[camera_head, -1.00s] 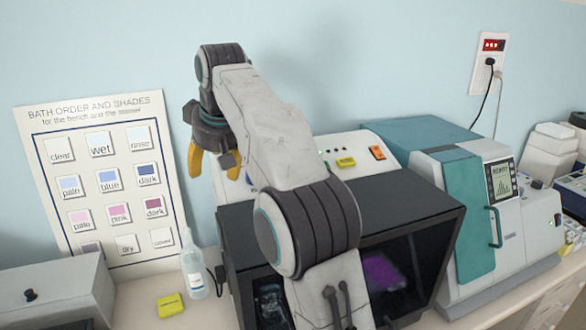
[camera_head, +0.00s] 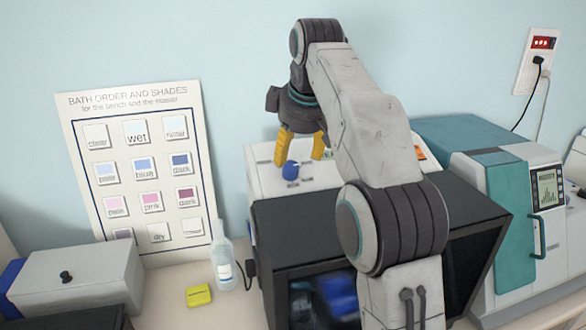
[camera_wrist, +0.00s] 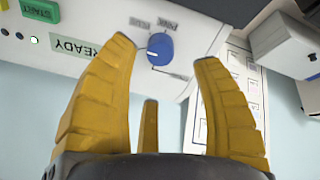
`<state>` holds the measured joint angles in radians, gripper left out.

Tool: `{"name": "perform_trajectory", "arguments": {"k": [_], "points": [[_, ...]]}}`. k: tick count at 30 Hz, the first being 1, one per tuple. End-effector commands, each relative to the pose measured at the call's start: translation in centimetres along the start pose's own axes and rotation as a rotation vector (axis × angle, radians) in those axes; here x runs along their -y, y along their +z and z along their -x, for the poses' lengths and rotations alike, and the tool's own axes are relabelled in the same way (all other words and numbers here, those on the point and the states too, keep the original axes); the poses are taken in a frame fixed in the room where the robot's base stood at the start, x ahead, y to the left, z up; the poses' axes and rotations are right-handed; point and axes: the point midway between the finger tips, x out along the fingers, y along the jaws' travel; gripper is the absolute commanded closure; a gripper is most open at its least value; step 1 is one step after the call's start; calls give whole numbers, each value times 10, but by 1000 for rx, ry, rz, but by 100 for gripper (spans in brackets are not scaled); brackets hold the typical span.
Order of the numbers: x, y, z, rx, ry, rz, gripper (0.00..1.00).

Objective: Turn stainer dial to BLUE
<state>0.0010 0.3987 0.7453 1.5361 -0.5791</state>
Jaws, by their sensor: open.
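The stainer (camera_head: 385,230) is a dark-fronted box with a white panel (camera_head: 258,178) on top at the back. Its round blue dial (camera_head: 290,170) sits on that panel, and it also shows in the wrist view (camera_wrist: 160,47) with a white mark on its lower left side. Small labels around the dial are upside down and too blurred to read. My gripper (camera_head: 300,158) is open with yellow fingers over the panel. In the wrist view the dial appears between the fingertips (camera_wrist: 164,50); I cannot tell whether they touch it.
A READY display (camera_wrist: 75,47) and a green START button (camera_wrist: 40,10) are beside the dial. A shade chart (camera_head: 140,170) stands left. A bottle (camera_head: 222,258) and yellow block (camera_head: 199,295) are on the bench. A teal-doored machine (camera_head: 515,200) stands right.

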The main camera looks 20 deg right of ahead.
Motion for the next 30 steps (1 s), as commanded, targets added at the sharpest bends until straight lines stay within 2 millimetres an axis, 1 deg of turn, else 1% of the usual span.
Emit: {"name": "perform_trajectory", "arguments": {"k": [5,8,16,21,25,30], "points": [[0,0,-14,2,-1,25,40],[1,1,-27,3,-2,25,40],[0,0,-47,1,-1,23,40],[0,0,-64,1,-1,23,40],[0,0,-70,0,-1,23,40],[0,0,-73,-1,0,23,40]]}}
